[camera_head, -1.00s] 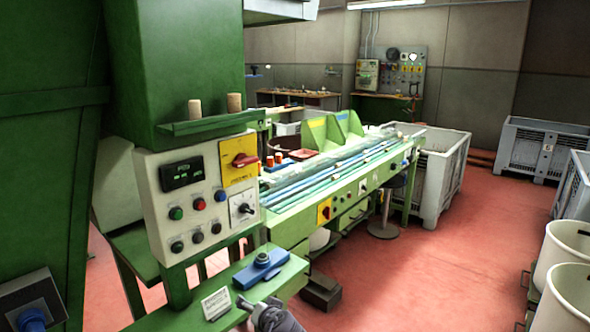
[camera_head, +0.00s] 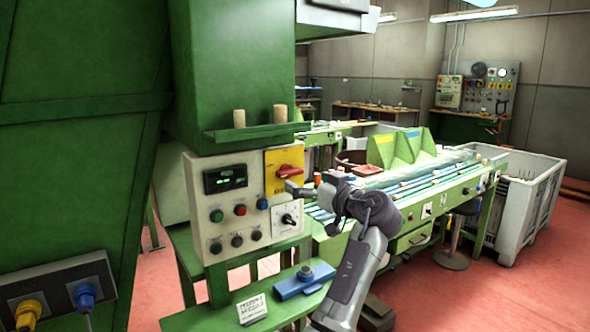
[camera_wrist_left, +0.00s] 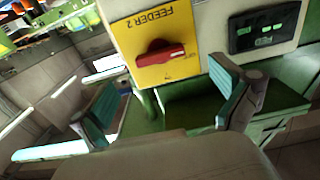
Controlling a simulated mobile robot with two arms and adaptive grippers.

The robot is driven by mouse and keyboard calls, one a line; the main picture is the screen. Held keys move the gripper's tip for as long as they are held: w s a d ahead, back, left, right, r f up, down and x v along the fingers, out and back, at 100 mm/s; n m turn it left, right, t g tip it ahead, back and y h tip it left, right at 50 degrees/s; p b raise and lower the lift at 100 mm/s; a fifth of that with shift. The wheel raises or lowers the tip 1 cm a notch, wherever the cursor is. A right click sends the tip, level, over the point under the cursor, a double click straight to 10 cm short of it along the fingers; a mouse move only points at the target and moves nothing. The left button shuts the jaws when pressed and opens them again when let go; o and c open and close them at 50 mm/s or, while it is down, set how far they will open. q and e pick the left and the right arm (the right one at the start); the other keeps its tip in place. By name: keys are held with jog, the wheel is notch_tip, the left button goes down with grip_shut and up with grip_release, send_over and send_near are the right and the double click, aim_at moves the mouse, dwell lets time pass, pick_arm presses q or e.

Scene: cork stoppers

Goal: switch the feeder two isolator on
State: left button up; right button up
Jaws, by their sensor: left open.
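The feeder two isolator is a red rotary handle (camera_head: 290,171) on a yellow plate (camera_head: 271,186) at the upper right of the pale control panel (camera_head: 206,185). In the left wrist view the plate (camera_wrist_left: 184,72) reads "FEEDER 2" upside down, and the red handle (camera_wrist_left: 160,55) lies roughly crosswise. My left gripper (camera_head: 290,188) is just in front of the plate's lower right, near the handle. In the left wrist view its fingers (camera_wrist_left: 163,80) are spread and empty, with the handle beyond the gap between them. Contact is not visible. My right gripper is not in view.
A dark display (camera_head: 225,178), several push buttons and a black-and-white selector (camera_head: 288,218) share the panel. Two corks stand on the green ledge (camera_head: 258,132) above. A blue device (camera_head: 304,280) and a small sign (camera_head: 252,309) are on the green shelf below. A conveyor bench stands behind.

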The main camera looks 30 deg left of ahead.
aim_at(293, 174)
pick_arm(q)
jog(key=p+x, duration=0.1)
jog(key=x, duration=0.4)
jog(key=shift+w+a+p, duration=0.1)
jog(key=shift+a+p, duration=0.15)
jog(key=shift+p, duration=0.05)
jog(key=shift+w+a, duration=0.15)
jog(key=shift+a, duration=0.2)
jog(key=shift+c, duration=0.2)
jog(key=c, duration=1.1)
